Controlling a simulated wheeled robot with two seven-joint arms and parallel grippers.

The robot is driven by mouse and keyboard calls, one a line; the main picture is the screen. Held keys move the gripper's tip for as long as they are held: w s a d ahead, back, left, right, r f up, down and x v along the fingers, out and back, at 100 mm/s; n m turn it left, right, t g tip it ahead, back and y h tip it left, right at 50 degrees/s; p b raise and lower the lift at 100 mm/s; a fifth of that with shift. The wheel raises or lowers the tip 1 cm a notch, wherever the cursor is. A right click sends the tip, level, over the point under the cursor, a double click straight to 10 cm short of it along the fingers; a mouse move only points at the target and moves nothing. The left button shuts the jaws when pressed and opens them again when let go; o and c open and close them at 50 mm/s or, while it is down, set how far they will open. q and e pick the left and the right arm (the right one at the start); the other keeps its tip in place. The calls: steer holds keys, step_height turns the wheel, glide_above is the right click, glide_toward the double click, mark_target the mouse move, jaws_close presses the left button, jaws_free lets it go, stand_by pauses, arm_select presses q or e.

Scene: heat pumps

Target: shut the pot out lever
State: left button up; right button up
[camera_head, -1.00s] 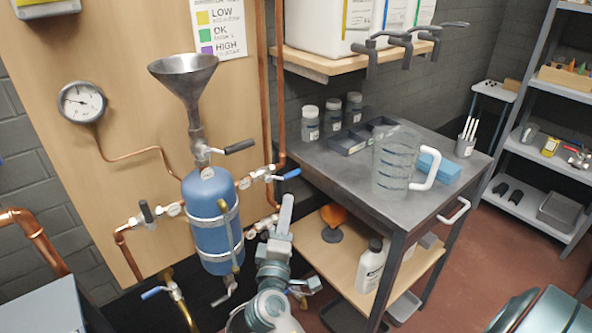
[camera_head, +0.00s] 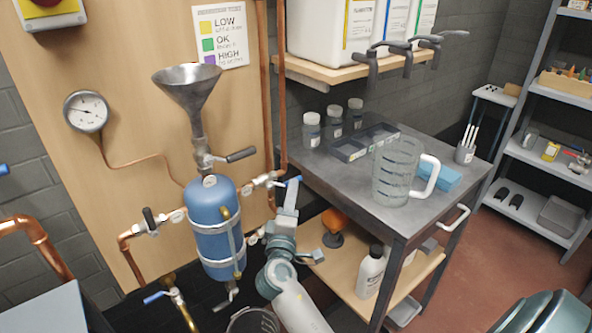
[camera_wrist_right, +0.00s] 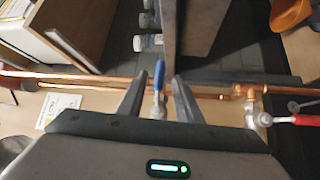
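The blue pot (camera_head: 212,215) hangs upright on the wooden board below a metal funnel (camera_head: 188,88). On the copper pipe to its right is a valve with a blue lever (camera_head: 292,181); no label on it is readable. My right gripper (camera_head: 289,192) is at this lever, its fingers partly hidden in the head view. In the right wrist view the blue lever (camera_wrist_right: 158,75) stands between my two fingers (camera_wrist_right: 160,82), with small gaps on both sides, so the gripper is open around it. My left gripper is out of view.
A black-handled lever (camera_head: 240,155) sits under the funnel, another (camera_head: 149,217) left of the pot, and a blue one (camera_head: 156,297) lower left. A red-handled valve (camera_wrist_right: 300,119) shows in the wrist view. The metal cart (camera_head: 345,180) with a clear jug (camera_head: 397,172) stands close on the right.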

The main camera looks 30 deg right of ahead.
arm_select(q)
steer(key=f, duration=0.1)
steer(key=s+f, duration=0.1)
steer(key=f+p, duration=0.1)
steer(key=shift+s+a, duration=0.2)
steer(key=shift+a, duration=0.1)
arm_select(e)
steer(key=x, duration=0.9)
steer(key=shift+w+d, duration=0.1)
steer(key=shift+c, duration=0.4)
jaws_close()
